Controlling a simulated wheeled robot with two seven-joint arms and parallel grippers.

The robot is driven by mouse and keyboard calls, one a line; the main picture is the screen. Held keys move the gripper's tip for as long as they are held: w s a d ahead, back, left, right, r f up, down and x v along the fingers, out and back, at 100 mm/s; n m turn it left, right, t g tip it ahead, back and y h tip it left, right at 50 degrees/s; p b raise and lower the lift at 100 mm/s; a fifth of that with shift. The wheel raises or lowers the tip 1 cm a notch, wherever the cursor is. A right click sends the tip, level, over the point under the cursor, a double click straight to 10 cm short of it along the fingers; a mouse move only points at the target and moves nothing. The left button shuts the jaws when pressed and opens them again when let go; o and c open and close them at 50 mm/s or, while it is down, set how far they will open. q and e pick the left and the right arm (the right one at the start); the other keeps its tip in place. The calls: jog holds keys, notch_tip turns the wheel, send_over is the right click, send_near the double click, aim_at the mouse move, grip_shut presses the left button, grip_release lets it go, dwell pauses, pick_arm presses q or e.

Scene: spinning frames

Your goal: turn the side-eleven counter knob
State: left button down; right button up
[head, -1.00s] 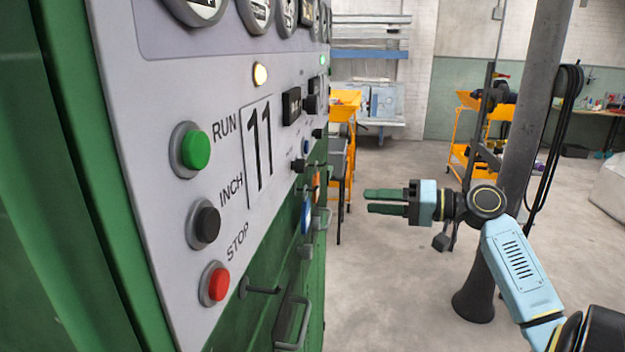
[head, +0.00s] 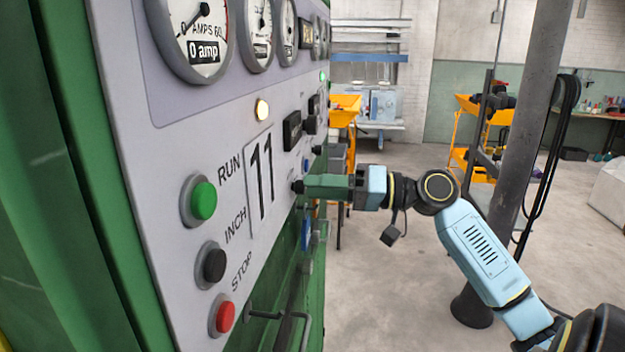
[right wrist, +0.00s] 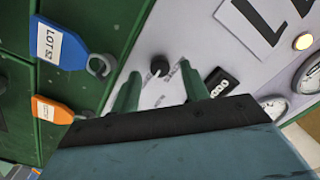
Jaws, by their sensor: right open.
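The counter knob (head: 297,187) is small and black, on the light grey panel (head: 150,190) below and right of the large 11. In the right wrist view the knob (right wrist: 159,67) sits between my two green fingertips, with small lettering around it that I cannot read. My right gripper (head: 306,187) points left at the panel, its tips at or very near the knob. It also shows in the right wrist view (right wrist: 158,76), fingers apart on either side of the knob. Contact cannot be told. A black counter window (right wrist: 218,82) lies beside it. My left gripper is out of view.
Green run (head: 203,201), black inch (head: 214,265) and red stop (head: 225,317) buttons stick out on the left. Gauges (head: 197,35) line the top. A blue tag (right wrist: 60,45) and an orange tag (right wrist: 52,110) hang nearby. A grey post (head: 530,130) stands behind my arm.

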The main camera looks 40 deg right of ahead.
jog(key=shift+x, duration=0.9)
